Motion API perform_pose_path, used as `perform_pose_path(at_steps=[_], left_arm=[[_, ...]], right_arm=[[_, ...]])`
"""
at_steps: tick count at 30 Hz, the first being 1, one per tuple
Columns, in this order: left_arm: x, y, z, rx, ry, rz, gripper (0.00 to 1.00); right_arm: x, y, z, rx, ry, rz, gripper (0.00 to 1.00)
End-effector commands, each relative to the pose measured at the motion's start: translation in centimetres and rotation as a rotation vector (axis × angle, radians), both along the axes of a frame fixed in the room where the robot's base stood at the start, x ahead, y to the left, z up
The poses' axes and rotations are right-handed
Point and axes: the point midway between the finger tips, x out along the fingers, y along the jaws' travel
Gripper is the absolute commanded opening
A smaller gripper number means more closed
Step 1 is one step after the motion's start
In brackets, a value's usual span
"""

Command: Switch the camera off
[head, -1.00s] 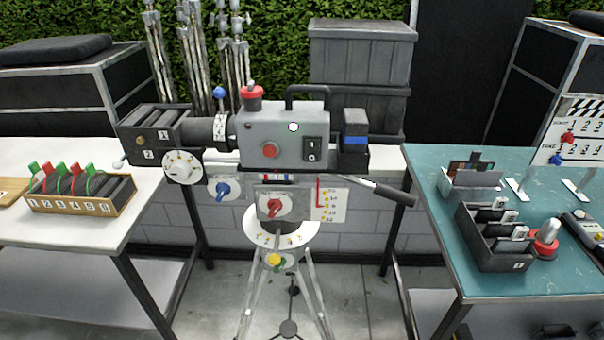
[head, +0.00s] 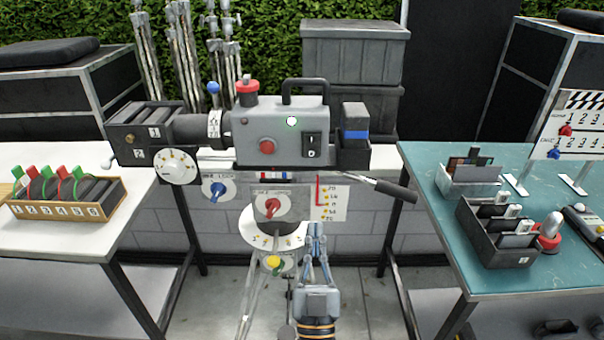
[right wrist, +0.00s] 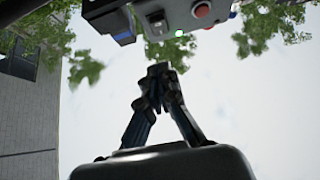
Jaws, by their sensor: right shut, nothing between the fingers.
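The grey film camera (head: 300,115) stands on a tripod between two tables. On its side are a black rocker switch (head: 312,146), a red round button (head: 266,146) and a small pale, greenish light (head: 291,121). My right gripper (head: 316,232) is below the camera body, in front of the tripod head, with its fingertips together and nothing between them. In the right wrist view its closed tips (right wrist: 158,70) point up toward the camera (right wrist: 165,12), apart from it; the light (right wrist: 180,33) looks green there. My left gripper is out of view.
A pan handle (head: 380,188) sticks out right below the camera. A dial plate with a red knob (head: 272,207) sits under the body. The left white table (head: 60,235) holds a numbered rack; the teal right table (head: 480,285) holds boxes.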

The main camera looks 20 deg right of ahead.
Motion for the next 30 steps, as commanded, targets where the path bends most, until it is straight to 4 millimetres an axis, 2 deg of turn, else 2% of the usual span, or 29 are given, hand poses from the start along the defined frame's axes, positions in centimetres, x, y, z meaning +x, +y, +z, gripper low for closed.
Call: perform_pose_path(at_steps=[10,14,20,28,30], left_arm=[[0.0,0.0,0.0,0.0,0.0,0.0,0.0],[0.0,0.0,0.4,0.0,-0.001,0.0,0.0],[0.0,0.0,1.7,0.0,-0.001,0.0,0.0],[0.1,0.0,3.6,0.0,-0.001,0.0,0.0],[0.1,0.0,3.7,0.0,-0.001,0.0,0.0]], right_arm=[[-0.1,-0.1,0.4,0.002,-0.008,-0.006,0.0],[0.5,-0.3,0.9,0.0,-0.008,-0.005,0.0],[3.0,-1.0,3.2,0.0,-0.01,-0.005,0.0],[7.5,-2.3,6.7,0.0,-0.009,-0.004,0.0],[8.7,-2.6,6.4,-0.003,-0.006,-0.003,0.0]])
